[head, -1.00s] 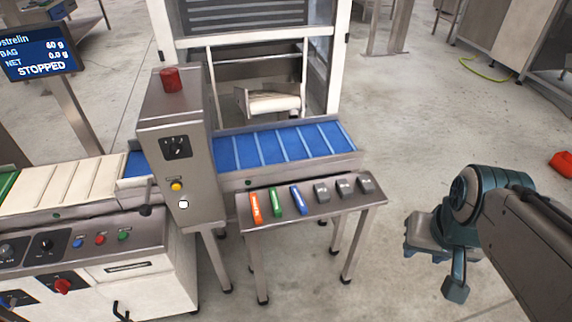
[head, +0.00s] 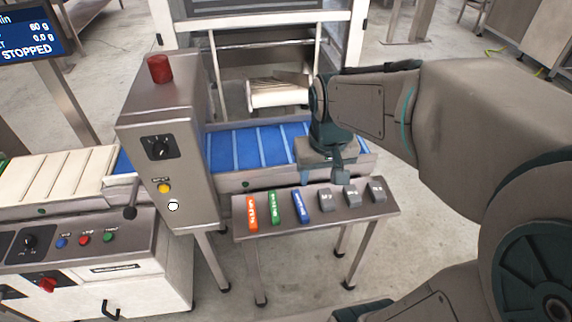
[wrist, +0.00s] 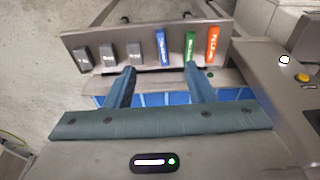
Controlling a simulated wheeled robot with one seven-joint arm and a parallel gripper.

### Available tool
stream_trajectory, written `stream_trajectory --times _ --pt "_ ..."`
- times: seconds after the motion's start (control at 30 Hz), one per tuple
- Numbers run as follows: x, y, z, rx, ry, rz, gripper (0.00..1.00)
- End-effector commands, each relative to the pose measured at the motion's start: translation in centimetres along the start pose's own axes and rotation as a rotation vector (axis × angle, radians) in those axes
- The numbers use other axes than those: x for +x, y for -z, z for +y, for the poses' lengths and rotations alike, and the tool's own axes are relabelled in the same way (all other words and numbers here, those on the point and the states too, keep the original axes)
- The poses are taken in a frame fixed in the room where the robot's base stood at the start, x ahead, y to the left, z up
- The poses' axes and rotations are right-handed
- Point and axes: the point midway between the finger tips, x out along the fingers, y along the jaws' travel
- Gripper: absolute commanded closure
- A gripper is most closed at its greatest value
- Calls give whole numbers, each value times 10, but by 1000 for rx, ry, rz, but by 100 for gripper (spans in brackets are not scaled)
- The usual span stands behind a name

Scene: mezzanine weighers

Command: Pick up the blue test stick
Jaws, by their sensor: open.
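The blue test stick (head: 301,206) lies on a small steel stand (head: 290,227), between the green stick and the grey blocks. It also shows in the wrist view (wrist: 163,47), beyond my fingertips and between their lines. My gripper (head: 322,177) is above the back edge of the stand, over the belt's near rail, apart from the stick. In the wrist view my gripper (wrist: 160,78) has its two fingers spread wide with nothing between them.
A green stick (head: 275,207) and an orange stick (head: 252,211) lie left of the blue one. Several grey blocks (head: 352,196) stand to its right. Behind is a blue belt (head: 258,147). A steel control box (head: 165,150) rises at the left.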

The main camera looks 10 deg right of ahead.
Motion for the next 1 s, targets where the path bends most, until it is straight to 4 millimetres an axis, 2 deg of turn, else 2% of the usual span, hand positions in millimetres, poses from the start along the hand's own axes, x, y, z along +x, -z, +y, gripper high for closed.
stream_trajectory --times 0.03,0.3,0.5,0.77,1.0 --pt "21 14 -1 -10 1 -24 51" --pt "100 79 -3 -47 6 -114 51" --pt "145 106 -3 -60 9 -154 51" --pt "173 113 -2 -65 11 -171 51" --pt "220 103 -2 -64 11 -173 51"
